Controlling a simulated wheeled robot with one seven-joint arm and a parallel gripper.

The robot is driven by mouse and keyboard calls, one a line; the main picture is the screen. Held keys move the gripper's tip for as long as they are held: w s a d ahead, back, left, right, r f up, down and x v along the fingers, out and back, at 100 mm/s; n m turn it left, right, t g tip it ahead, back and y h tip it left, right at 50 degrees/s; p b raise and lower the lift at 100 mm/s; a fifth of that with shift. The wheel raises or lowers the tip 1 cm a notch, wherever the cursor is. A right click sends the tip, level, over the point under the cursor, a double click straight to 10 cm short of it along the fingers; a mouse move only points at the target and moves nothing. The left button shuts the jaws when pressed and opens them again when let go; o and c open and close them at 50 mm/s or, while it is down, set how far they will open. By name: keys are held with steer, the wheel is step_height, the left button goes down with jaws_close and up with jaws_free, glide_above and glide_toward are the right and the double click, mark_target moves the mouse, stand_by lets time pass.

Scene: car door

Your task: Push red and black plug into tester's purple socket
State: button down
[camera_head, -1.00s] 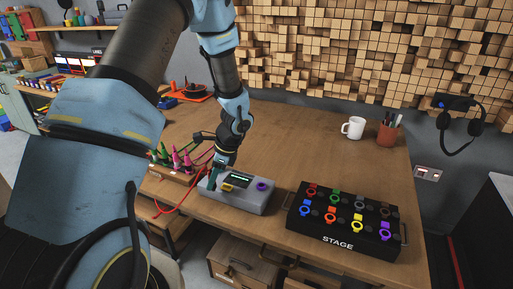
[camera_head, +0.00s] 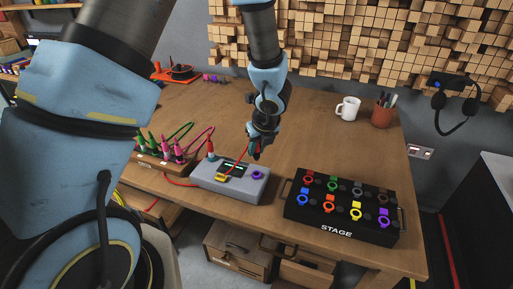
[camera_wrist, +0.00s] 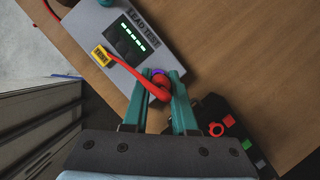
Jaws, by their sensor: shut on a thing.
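The grey tester (camera_head: 225,180), marked LEAD TEST, lies on the table and also shows in the wrist view (camera_wrist: 165,45). Its purple socket (camera_head: 257,175) is at the right end. My gripper (camera_head: 256,155) is above that socket, pointing down. In the wrist view its teal fingers (camera_wrist: 172,100) are shut on a red plug (camera_wrist: 160,86). The purple ring (camera_wrist: 155,72) shows just beyond the plug, partly covered by it. I cannot tell whether the plug touches the socket. Its black part is not clear. A red lead (camera_wrist: 122,68) runs from it towards a yellow tag (camera_wrist: 101,55).
Another red-topped plug (camera_head: 210,148) stands at the tester's left end. A rack of coloured plugs (camera_head: 165,160) stands left of the tester. A black STAGE box (camera_head: 340,215) with coloured rings lies to the right. The table behind the tester is clear.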

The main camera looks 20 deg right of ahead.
mark_target(255, 171)
steer(key=shift+f+b, duration=2.5)
steer(key=shift+f, duration=0.35)
steer(key=shift+f+b, duration=0.6)
steer(key=shift+b, duration=0.3)
steer(key=c, duration=0.6)
jaws_free()
steer(key=p+v, duration=0.2)
steer(key=v, duration=0.9)
steer(key=shift+s+f, duration=0.1)
